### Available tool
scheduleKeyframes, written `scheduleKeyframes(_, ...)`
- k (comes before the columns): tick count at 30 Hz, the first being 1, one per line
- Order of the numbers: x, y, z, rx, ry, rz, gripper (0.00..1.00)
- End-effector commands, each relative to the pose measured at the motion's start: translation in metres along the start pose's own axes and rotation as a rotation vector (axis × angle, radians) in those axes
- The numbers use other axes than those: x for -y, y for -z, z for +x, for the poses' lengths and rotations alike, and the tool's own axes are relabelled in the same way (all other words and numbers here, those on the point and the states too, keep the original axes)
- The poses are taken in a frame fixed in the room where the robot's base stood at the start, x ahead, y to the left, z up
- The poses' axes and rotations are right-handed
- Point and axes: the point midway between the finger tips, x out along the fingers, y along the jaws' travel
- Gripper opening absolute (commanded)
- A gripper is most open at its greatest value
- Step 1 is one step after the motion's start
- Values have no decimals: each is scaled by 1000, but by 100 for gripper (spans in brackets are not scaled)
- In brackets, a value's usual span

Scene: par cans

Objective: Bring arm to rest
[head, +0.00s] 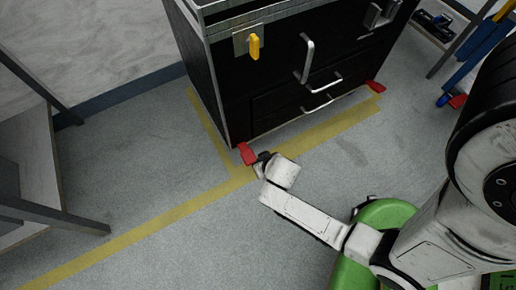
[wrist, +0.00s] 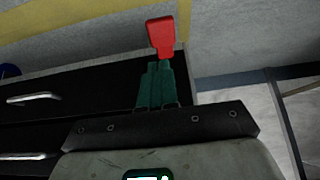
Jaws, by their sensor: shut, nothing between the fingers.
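My gripper (wrist: 160,68) shows in the wrist view with its teal fingers together and nothing held between them. My white arm (head: 310,212) reaches from the lower right of the head view towards the near bottom corner of a black cabinet. A red pedal (head: 247,153) sticks out at that corner, close to the arm's end. The red pedal also shows just beyond the fingertips in the wrist view (wrist: 160,36). I cannot tell whether the fingertips touch it. The fingers are not clear in the head view.
The black cabinet (head: 262,85) has silver handles, a yellow lever (head: 254,47) and another red pedal (head: 375,86). Yellow tape (head: 150,232) marks the grey floor. A grey table (head: 35,165) stands left, a blue frame (head: 482,50) at upper right. Floor between table and arm is clear.

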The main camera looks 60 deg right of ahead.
Motion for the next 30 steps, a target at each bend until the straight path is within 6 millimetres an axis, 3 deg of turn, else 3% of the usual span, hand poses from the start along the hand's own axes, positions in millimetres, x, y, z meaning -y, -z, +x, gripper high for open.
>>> scheduleKeyframes(4, 0, -1, -8, 0, 0, 0, 0)
scheduleKeyframes(24, 0, 0, -8, 0, 0, 0, 0)
scheduleKeyframes(30, 3, 14, -38, 76, -16, -67, 0)
